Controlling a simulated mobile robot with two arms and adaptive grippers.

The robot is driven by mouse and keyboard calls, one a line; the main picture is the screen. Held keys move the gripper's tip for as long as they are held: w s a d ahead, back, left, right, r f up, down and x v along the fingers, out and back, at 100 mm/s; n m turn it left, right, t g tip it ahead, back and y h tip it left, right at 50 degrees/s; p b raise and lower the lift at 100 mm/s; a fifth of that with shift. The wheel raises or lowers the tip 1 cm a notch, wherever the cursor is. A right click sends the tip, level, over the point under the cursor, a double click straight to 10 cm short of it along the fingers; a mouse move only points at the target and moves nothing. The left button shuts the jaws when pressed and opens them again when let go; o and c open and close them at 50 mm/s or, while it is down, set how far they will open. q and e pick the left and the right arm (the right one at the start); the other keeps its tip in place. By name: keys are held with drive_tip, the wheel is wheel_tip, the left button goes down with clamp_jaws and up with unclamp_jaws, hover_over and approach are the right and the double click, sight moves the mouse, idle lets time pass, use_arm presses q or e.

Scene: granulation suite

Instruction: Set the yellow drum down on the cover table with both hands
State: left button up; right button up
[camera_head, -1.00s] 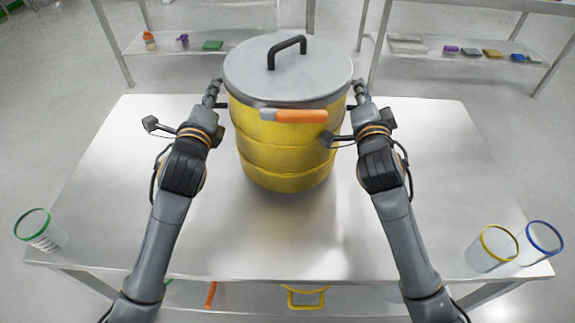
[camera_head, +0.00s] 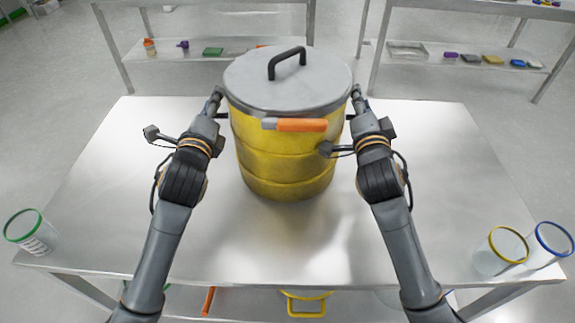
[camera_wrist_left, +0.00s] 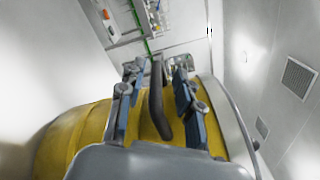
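The yellow drum (camera_head: 285,160) stands upright over the middle of the cover table (camera_head: 100,215). It has a grey lid (camera_head: 250,85) with a black handle and an orange-gripped clamp lever (camera_head: 300,125) facing me. Its base looks at or very near the tabletop; contact is hard to judge. My left gripper (camera_head: 217,95) is at the drum's left side. In the left wrist view, its fingers (camera_wrist_left: 155,105) stand apart on either side of a dark side handle (camera_wrist_left: 158,100), with gaps visible. My right gripper (camera_head: 357,95) is at the drum's right side, its fingers too small to read.
A green-rimmed cup (camera_head: 30,232) stands at the table's front left corner. Yellow-rimmed (camera_head: 500,252) and blue-rimmed (camera_head: 550,245) cups stand at the front right. Shelves with small items (camera_head: 213,51) are behind. The tabletop around the drum is clear.

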use_arm(q)
drive_tip(key=shift+s, duration=0.2)
use_arm(e)
drive_tip(key=shift+w, duration=0.1)
use_arm(q)
drive_tip(key=s, duration=1.1)
drive_tip(key=shift+s+a, duration=0.3)
drive_tip(key=shift+a, duration=0.1)
use_arm(e)
drive_tip(key=s, duration=1.2)
drive_tip(key=shift+a, duration=0.3)
drive_tip(key=shift+s, duration=0.1)
